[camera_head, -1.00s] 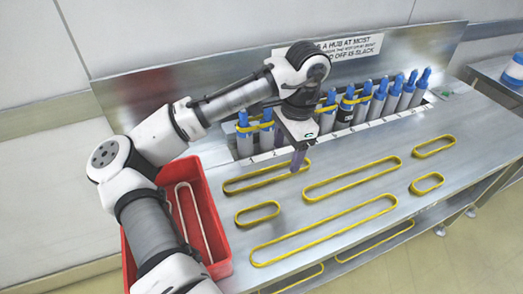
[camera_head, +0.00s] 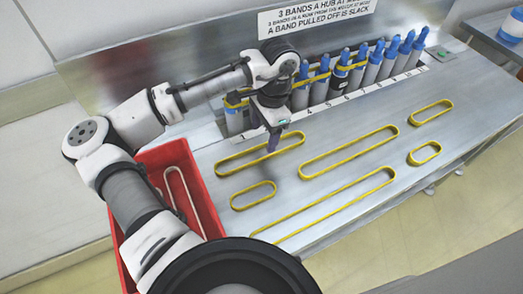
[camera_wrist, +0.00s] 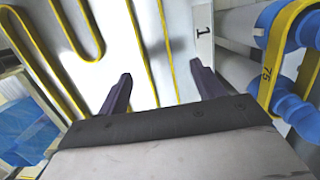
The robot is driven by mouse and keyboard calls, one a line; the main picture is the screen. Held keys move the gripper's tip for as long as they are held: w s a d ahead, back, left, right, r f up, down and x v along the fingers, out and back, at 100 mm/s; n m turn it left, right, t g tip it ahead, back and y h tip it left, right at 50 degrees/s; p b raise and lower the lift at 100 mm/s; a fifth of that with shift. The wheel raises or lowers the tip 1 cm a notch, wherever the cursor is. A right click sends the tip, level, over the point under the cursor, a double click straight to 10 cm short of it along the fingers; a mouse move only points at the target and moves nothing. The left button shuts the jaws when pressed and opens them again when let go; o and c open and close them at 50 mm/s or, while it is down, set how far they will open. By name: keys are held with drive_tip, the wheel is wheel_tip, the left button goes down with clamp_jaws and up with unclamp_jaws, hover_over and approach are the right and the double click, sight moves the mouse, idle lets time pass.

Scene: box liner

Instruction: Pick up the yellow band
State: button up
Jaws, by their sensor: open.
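Several yellow bands lie flat on the steel table. My gripper (camera_head: 273,146) is over the right half of the back-left band (camera_head: 235,165). In the wrist view my gripper (camera_wrist: 160,72) is open, with its two dark fingers apart. Strands of a yellow band (camera_wrist: 143,60) run through the gap between the fingers there, and nothing is gripped. The other bands are a small one (camera_head: 253,208) in front, a long one (camera_head: 348,151) in the middle, a longer front one (camera_head: 335,205), and two short ones (camera_head: 431,112) (camera_head: 425,163) at right.
A row of blue-topped grey hubs (camera_head: 370,72) stands along the back, some with yellow bands around them. A red bin (camera_head: 205,190) holding a pale band is at the left. A sign (camera_head: 315,18) is on the back panel.

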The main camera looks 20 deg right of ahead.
sight(261, 155)
drive_tip(key=shift+s+a+f+p, duration=0.15)
drive_tip(key=shift+f+p, duration=0.2)
drive_tip(key=shift+f, duration=1)
drive_tip(key=shift+s+a+f+p, duration=0.15)
drive_tip(key=shift+f+p, duration=0.2)
drive_tip(key=shift+f, duration=0.95)
drive_tip(key=c, duration=1.1)
drive_tip(key=shift+o, duration=0.2)
drive_tip(key=shift+r, duration=0.1)
wheel_tip(261, 155, up, 20)
drive_tip(key=b, duration=0.1)
drive_tip(key=shift+b, duration=0.35)
